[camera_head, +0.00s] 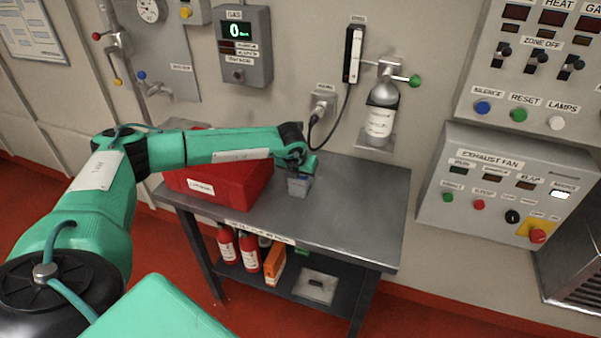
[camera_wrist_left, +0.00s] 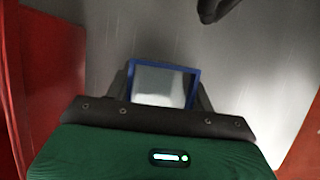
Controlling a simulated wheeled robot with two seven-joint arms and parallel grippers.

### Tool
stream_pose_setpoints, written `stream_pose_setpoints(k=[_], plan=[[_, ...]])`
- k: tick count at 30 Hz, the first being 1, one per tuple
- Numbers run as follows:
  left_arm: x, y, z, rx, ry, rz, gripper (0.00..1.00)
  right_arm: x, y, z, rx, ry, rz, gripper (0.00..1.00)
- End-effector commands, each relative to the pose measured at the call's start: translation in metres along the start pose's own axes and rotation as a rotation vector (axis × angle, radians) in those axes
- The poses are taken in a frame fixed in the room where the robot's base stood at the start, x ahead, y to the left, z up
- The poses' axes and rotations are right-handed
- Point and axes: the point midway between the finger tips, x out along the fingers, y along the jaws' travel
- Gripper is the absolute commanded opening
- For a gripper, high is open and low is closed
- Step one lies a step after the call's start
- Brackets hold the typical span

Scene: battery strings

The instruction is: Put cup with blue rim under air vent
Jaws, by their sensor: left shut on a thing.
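The cup with the blue rim (camera_wrist_left: 163,86) is square and grey-white inside. In the head view the grey cup (camera_head: 298,188) is upright, at the right end of the red box, over the metal table. My left gripper (camera_head: 301,172) is shut on it from above. In the left wrist view the fingers of my left gripper (camera_wrist_left: 161,92) lie on both sides of the cup. I cannot tell whether the cup touches the tabletop. No air vent is clearly labelled; a slatted metal unit (camera_head: 580,282) stands at the far right edge. My right gripper is not in view.
The red box (camera_head: 240,183) stands close left of the cup on the grey table (camera_head: 365,205). A cylinder (camera_head: 380,118) hangs on the wall behind, with a black cable nearby. The table's right part is clear. Red extinguishers (camera_head: 248,252) stand on the lower shelf.

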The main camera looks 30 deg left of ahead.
Motion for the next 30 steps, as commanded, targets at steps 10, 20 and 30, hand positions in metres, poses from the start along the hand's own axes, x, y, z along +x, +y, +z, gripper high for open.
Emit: stream_pose_setpoints(k=[10, 20, 30], plan=[[0.004, 0.000, -0.001, -0.001, -0.001, -0.001, 0.32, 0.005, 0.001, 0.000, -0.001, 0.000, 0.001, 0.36], [0.002, 0.000, -0.001, 0.000, -0.001, -0.001, 0.76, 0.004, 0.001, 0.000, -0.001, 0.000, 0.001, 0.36], [-0.022, 0.000, 0.001, -0.001, -0.003, -0.003, 0.76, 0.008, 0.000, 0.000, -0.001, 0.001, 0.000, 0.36]])
